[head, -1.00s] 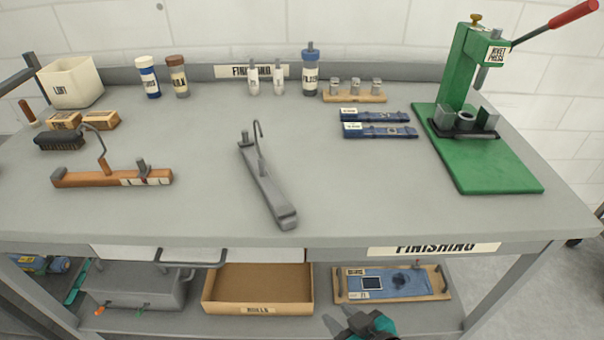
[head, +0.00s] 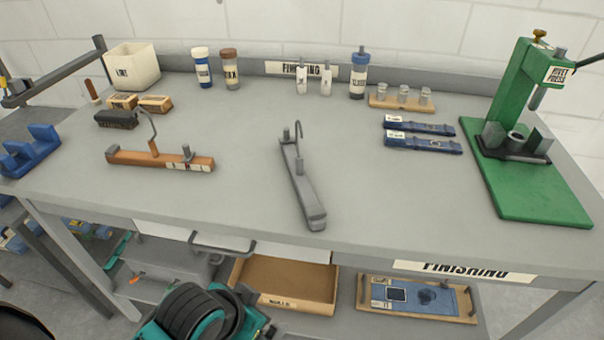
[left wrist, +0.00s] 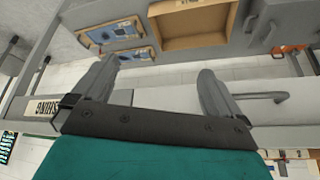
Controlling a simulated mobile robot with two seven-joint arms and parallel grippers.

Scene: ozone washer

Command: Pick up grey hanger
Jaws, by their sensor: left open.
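The grey hanger (head: 303,187) lies on the workbench top (head: 240,205) near its middle, in the head view. The hanger is not visible in the left wrist view. My right gripper is not in view.
A wooden hanger (head: 160,160) lies left of the grey one. Blue packets (head: 422,144) and a green rivet press (head: 530,175) are to the right. The bench's front edge, a drawer handle (head: 221,247) and a cardboard box (head: 284,281) below are near my left arm.

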